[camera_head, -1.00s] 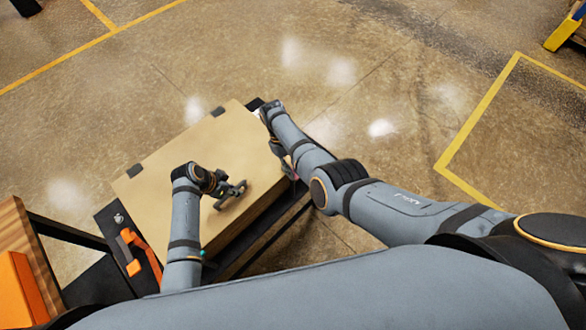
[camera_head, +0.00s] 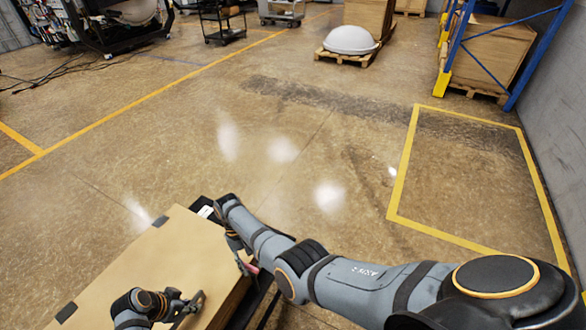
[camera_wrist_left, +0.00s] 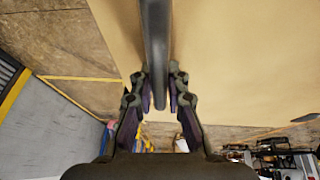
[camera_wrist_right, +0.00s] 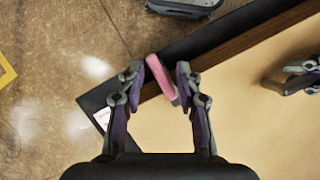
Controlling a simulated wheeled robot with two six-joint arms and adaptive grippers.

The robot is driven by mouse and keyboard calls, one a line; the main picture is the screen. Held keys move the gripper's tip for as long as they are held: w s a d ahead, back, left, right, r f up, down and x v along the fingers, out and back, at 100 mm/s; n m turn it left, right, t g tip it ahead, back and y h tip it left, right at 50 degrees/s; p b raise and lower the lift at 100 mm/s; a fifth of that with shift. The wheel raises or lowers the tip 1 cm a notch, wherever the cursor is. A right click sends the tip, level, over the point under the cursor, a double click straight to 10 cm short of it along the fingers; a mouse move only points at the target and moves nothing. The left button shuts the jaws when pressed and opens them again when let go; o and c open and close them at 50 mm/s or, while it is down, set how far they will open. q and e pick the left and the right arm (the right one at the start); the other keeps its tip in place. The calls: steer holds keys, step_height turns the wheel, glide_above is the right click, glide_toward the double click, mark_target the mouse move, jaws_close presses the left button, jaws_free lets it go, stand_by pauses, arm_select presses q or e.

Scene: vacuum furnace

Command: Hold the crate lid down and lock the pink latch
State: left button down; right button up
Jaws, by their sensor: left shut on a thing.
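The tan crate lid (camera_head: 150,255) lies flat on the crate at the lower left of the head view. My left gripper (camera_head: 190,306) is low over the lid. In the left wrist view my left gripper (camera_wrist_left: 159,100) is shut on a dark bar-shaped handle (camera_wrist_left: 155,45) above the lid. The pink latch (camera_head: 251,268) is on the crate's right side, partly hidden by my right arm. In the right wrist view the pink latch (camera_wrist_right: 159,76) stands tilted between the fingers of my right gripper (camera_wrist_right: 158,82), which is open around it.
Dark hinge-like pieces (camera_head: 66,312) sit on the lid's left edge. A dark frame (camera_wrist_right: 100,95) runs along the crate's edge. Open concrete floor (camera_head: 250,150) lies beyond the crate. Pallets, a white dome (camera_head: 350,40) and a blue rack are far off.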

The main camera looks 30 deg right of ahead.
steer(key=m+y, duration=0.1)
steer(key=m, duration=0.2)
steer(key=m+y, duration=0.1)
steer(key=m, duration=0.2)
steer(key=shift+s+d+f+m+t+y, duration=0.1)
steer(key=shift+d+m+t+y, duration=0.1)
steer(key=shift+m+t+y, duration=0.15)
steer(key=shift+r+m+y, duration=0.25)
steer(key=shift+m, duration=0.6)
steer(key=v, duration=1.2)
steer(key=s+d+f+t, duration=0.1)
steer(key=s+d+f, duration=0.2)
steer(key=f, duration=0.7)
steer(key=s+d+f+t, duration=0.1)
steer(key=s+d+f, duration=0.15)
steer(key=f, duration=0.75)
steer(key=s+d+f+n+t+h, duration=0.1)
steer(key=s+d+f, duration=0.1)
steer(key=s+f, duration=0.6)
steer(key=s+d+f+n+h, duration=0.1)
steer(key=s+d+f+n, duration=0.1)
steer(key=s+f, duration=0.5)
steer(key=shift+s+d+f+n+t, duration=0.35)
steer(key=shift+s+d, duration=0.1)
steer(key=shift+d, duration=0.3)
steer(key=shift+w, duration=0.1)
